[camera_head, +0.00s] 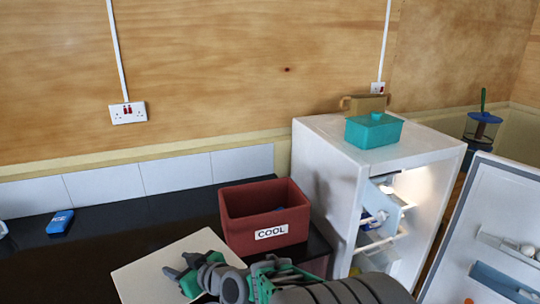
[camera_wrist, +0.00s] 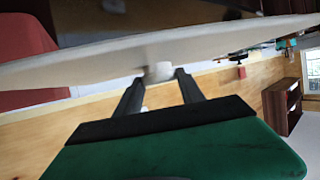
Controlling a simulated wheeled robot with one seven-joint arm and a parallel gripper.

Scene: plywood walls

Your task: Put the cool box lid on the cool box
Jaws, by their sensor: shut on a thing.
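The cool box (camera_head: 265,218) is a dark red open-topped box with a white "COOL" label, standing upright on the black counter beside the fridge. My gripper (camera_head: 182,276) is shut on the lid's small pale knob. In the wrist view, the two dark fingers (camera_wrist: 158,78) pinch the knob, and the lid (camera_wrist: 95,62) spans the picture. The red box (camera_wrist: 25,45) shows at the left there.
A white fridge (camera_head: 325,185) stands right of the box with its door (camera_head: 500,235) open. A teal container (camera_head: 374,131) and a brown item sit on top. A blue object (camera_head: 60,222) lies on the counter's left, which is mostly clear.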

